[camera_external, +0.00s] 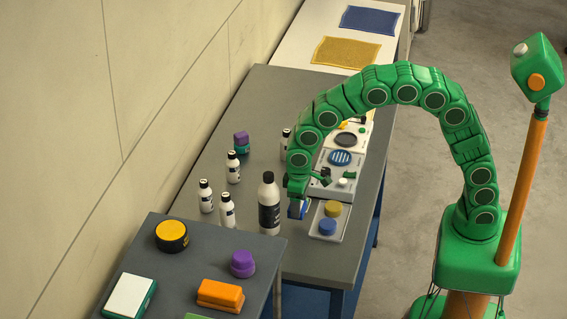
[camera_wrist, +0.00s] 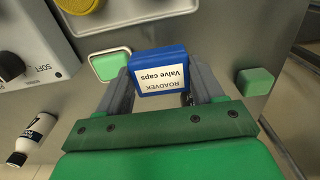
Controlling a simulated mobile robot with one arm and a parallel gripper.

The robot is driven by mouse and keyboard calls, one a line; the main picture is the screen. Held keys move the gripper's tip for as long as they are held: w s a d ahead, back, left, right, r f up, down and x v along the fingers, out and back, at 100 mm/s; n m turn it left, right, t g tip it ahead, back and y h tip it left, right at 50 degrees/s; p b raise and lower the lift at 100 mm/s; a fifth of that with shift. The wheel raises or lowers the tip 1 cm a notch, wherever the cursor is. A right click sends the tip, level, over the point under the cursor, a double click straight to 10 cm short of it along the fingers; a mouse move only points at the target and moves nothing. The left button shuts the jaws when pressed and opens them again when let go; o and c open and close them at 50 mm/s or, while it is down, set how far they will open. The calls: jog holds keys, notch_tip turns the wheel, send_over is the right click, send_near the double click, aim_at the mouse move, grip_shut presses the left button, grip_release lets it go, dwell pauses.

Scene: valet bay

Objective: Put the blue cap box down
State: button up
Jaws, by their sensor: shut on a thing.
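The blue cap box (camera_wrist: 160,72) is in the wrist view, with a white label reading "ROADVEK Valve caps". My gripper (camera_wrist: 162,84) is shut on it, with one grey finger at each side. In the external view my gripper (camera_external: 298,194) points down over the grey table, and the blue cap box (camera_external: 296,210) shows small below it, between the large white bottle and the pale tray. I cannot tell whether the box touches the table.
A large bottle (camera_external: 269,204) stands close left of my gripper. A pale tray (camera_external: 322,238) with yellow and blue round pieces lies to the right. Several small bottles (camera_external: 206,196) stand further left. A machine with knobs (camera_wrist: 30,50) borders the wrist view.

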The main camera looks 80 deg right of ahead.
jog(key=shift+w+a+f, duration=0.1)
jog(key=shift+w+f, duration=0.2)
jog(key=shift+f, duration=1.7)
jog(key=o, duration=0.8)
jog(key=shift+c, duration=0.2)
